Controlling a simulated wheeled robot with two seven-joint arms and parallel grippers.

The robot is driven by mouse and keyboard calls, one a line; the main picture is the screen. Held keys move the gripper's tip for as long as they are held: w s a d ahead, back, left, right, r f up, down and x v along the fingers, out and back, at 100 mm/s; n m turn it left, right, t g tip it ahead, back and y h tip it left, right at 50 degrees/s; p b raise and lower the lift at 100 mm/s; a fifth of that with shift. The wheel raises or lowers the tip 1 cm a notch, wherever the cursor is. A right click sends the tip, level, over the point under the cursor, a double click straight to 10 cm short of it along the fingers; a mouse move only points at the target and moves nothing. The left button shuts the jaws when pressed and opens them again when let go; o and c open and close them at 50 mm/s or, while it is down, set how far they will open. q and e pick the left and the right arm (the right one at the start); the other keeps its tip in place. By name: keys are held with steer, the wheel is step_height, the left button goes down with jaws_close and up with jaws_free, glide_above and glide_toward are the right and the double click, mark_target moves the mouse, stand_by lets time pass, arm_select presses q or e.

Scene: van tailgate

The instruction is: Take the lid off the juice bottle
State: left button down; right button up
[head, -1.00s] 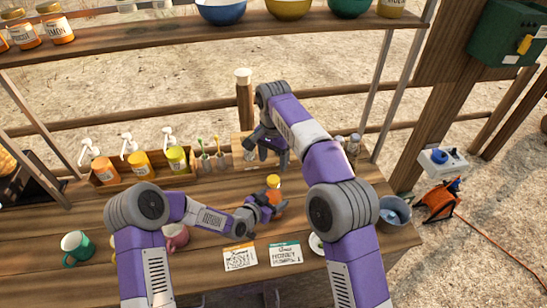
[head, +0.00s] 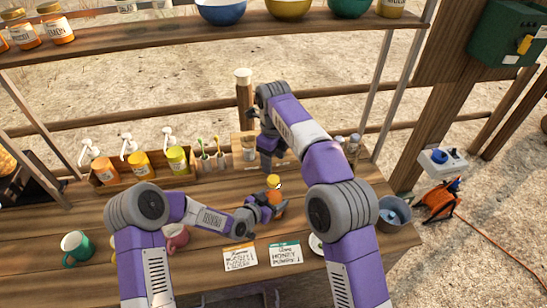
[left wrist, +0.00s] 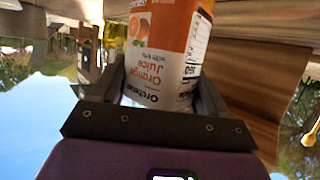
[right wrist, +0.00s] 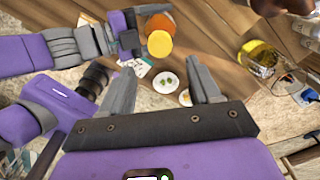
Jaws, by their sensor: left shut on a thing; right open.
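The juice bottle (head: 277,209) is orange and has a yellow lid (head: 273,181) on its top. My left gripper (head: 264,206) is shut on the bottle's body from the left; the left wrist view shows the orange juice label (left wrist: 165,45) between its fingers. My right gripper (head: 268,158) is open and empty, behind the bottle and apart from it. In the right wrist view the yellow lid (right wrist: 159,44) shows beyond the open fingertips (right wrist: 158,72).
A wooden box of pump bottles (head: 140,162) and a holder with brushes (head: 212,162) stand at the back. A green mug (head: 76,248) and a pink mug (head: 175,238) stand left. Two cards (head: 285,253) lie in front. A grey bucket (head: 395,212) is at the right.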

mark_target(273, 179)
steer(key=shift+f, duration=4)
steer(key=shift+c, duration=0.3)
